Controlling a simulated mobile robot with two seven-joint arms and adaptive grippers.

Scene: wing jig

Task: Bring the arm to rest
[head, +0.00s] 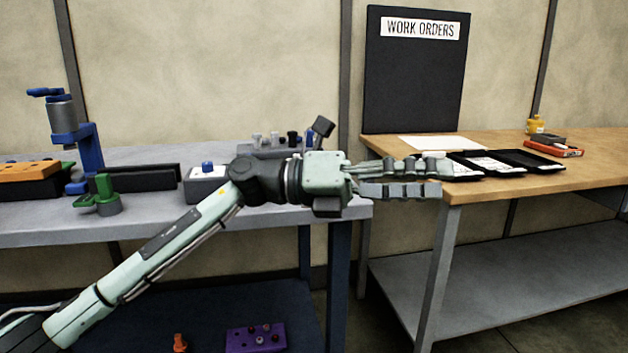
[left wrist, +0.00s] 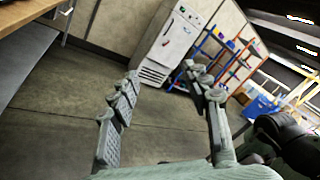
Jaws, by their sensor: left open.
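My left arm comes in from the lower left in the head view and reaches right across the front of the grey bench. My left gripper (head: 440,178) points right, in front of the left end of the wooden table. Its fingers are apart with nothing between them. In the left wrist view the left gripper (left wrist: 165,90) also shows open and empty, with floor and a white cabinet beyond it. My right gripper is not in either view.
A white cabinet (left wrist: 172,45) and shelves stand farther off.

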